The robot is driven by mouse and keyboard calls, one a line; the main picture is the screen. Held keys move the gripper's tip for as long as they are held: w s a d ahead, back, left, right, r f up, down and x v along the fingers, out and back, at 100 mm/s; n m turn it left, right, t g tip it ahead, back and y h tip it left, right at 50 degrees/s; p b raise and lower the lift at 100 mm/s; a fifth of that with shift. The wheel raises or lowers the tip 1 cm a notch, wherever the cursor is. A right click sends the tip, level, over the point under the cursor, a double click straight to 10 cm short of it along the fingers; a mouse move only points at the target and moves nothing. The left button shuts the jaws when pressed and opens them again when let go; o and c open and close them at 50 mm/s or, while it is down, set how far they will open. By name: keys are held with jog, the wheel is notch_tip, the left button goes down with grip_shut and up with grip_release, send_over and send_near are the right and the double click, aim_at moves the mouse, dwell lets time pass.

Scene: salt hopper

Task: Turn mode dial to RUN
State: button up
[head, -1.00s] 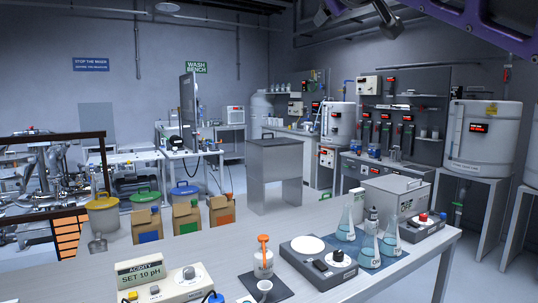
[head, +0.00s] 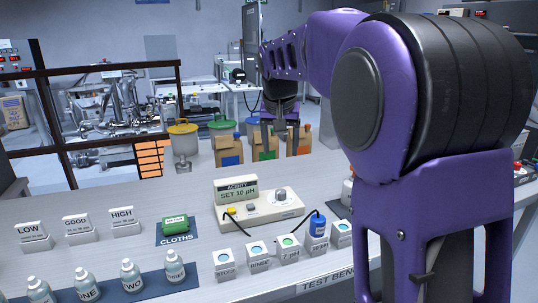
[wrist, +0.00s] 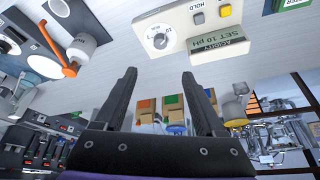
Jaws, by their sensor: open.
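The acidity meter (head: 258,205) is a cream box on the bench, its screen reading "SET 10 pH". Its round pale dial (head: 280,194) is at the right of its top. In the wrist view the meter appears upside down at the top, with the dial (wrist: 160,38) showing a dark pointer mark. My gripper (head: 274,138) points down above and behind the meter in the head view. In the wrist view my gripper (wrist: 158,75) is open, its two dark fingers apart and empty. The dial lies beyond the fingertips, untouched.
Labelled white cups (head: 258,256) and a blue-capped probe (head: 317,226) stand before the meter, with cables.

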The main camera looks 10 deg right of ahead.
aim_at(281, 191)
jog(key=b+x, duration=0.2)
jog(key=x, duration=1.6)
jog(key=shift+w+f, duration=0.2)
jog(key=shift+w, duration=0.05)
grip_shut()
